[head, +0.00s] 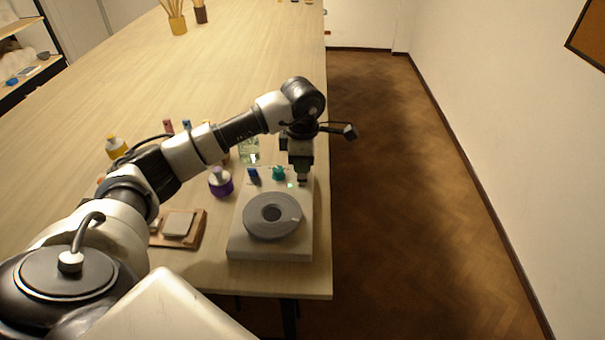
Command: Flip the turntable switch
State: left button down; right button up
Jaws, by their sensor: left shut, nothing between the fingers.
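The turntable (272,215) is a grey disc with a dark centre hole on a pale box-shaped base (270,248), near the table's right edge. Blue and teal knobs stand on the back part of the base. A small greenish lit spot (291,185) shows beside the teal knob (278,173). My left gripper (302,182) points down over the back right corner of the base, shut and empty. The switch itself cannot be made out; the gripper may hide it. I cannot tell whether the fingertips touch the base. My right gripper is not in view.
A purple jar (221,182) stands left of the base, and a glass jar (249,150) stands behind it. A wooden board with a pale tile (178,224) lies to the left. A yellow bottle (117,147) is farther left. The far table is mostly clear.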

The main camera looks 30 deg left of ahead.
aim_at(302, 178)
pick_arm(q)
jog(key=shift+f+b, duration=0.85)
jog(key=shift+f, duration=0.35)
dwell(0.3)
jog(key=shift+r, duration=0.15)
jog(key=shift+r+p, duration=2.25)
jog(key=shift+r, duration=1.2)
jog(key=shift+f, duration=0.1)
